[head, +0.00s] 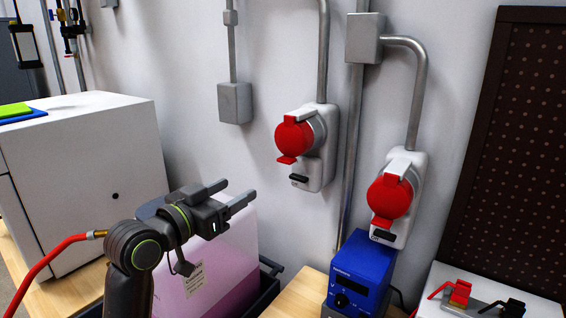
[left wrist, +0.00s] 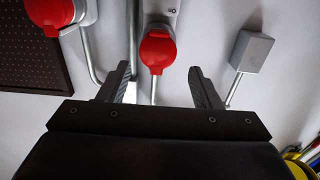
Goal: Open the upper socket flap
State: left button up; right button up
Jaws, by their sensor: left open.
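The upper socket (head: 319,165) is a pale wall unit with a round red flap (head: 294,136) that looks shut over its front, with a red tab at its lower edge. My left gripper (head: 232,192) is open and empty, below and left of this socket and apart from it. In the left wrist view the upper flap (left wrist: 157,50) appears beyond the gap between my two fingers. The lower socket's red flap (head: 390,198) is to the right and also looks shut; it is cut off at the top left of the wrist view (left wrist: 48,12). My right gripper is not in view.
A grey wall box (head: 235,103) and vertical conduits (head: 323,50) are near the sockets. A blue instrument (head: 357,277) stands on the bench below. A pinkish container (head: 215,270) is behind my left arm, and a white cabinet (head: 90,160) stands left. Open space lies before the upper socket.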

aim_at(283, 163)
pick_arm(q)
jog(key=p+x, duration=0.4)
jog(key=x, duration=1)
jog(key=shift+w+d, duration=0.2)
jog(key=shift+w+d+f, duration=0.1)
jog(key=shift+w+d, duration=0.3)
jog(key=shift+w, duration=0.15)
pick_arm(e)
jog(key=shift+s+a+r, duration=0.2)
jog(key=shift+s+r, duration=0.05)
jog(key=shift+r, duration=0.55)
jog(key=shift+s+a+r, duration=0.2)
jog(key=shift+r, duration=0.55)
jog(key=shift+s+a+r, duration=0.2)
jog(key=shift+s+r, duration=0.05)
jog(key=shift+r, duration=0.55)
pick_arm(q)
grip_shut()
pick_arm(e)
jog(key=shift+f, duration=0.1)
